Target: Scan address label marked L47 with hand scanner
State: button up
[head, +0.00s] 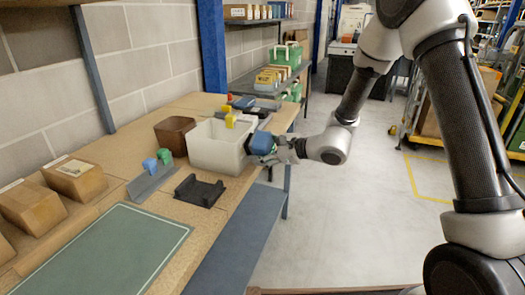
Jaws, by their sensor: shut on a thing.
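My gripper (284,151) is at the right edge of the bench, beside a white open bin (214,158). It is shut on a blue and dark thing, which looks like the hand scanner (262,143), held at the bin's right side. Whether it touches the bin I cannot tell. The fingertips are small and partly hidden. A cardboard box (78,186) at the left bears a pale label (73,167), its text too small to read. Another box (32,211) stands beside it. I cannot make out a label marked L47.
A black cradle (200,191) lies empty before the bin. A grey holder (150,186) has blue and green pieces by it. A brown bin (174,134) stands behind. A green mat (105,253) covers the front of the bench, clear. Open floor (345,220) lies to the right.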

jog(key=shift+w+a, duration=0.2)
jog(key=shift+a, duration=0.3)
dwell(0.3)
jog(key=shift+d, duration=0.1)
jog(key=shift+s+d, duration=0.4)
jog(key=shift+d, duration=0.65)
jog(key=shift+s+d, duration=0.4)
jog(key=shift+d, duration=0.7)
jog(key=shift+s+d, duration=0.4)
jog(key=shift+d, duration=0.65)
